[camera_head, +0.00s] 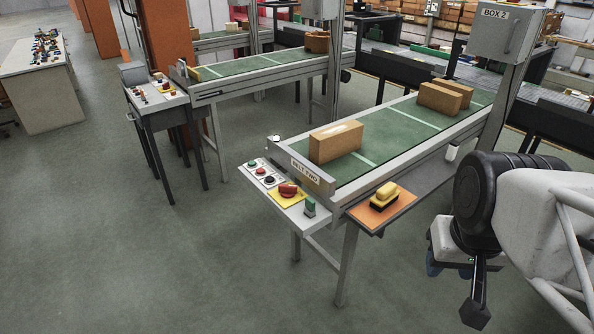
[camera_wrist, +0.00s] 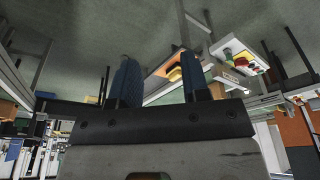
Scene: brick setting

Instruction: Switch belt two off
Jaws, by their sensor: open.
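The belt two conveyor (camera_head: 440,122) carries a sign reading BELT TWO (camera_head: 305,172) at its near end. Its white control panel (camera_head: 258,179) sits below that sign with small buttons and a red knob or switch (camera_head: 288,189) on a yellow plate. A small green part (camera_head: 309,208) stands at the panel's right corner. The panel also shows in the wrist view (camera_wrist: 229,47), tilted, beyond the fingers. My gripper (camera_head: 449,271) is at the right, well apart from the panel; its blue fingers (camera_wrist: 160,68) are spread with nothing between them.
An orange shelf (camera_head: 360,212) with a yellow and black block (camera_head: 384,195) lies between my gripper and the panel. Cardboard boxes (camera_head: 336,142) rest on belt two. Another conveyor (camera_head: 270,66) with its own panel (camera_head: 157,90) stands behind left. The front-left floor is clear.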

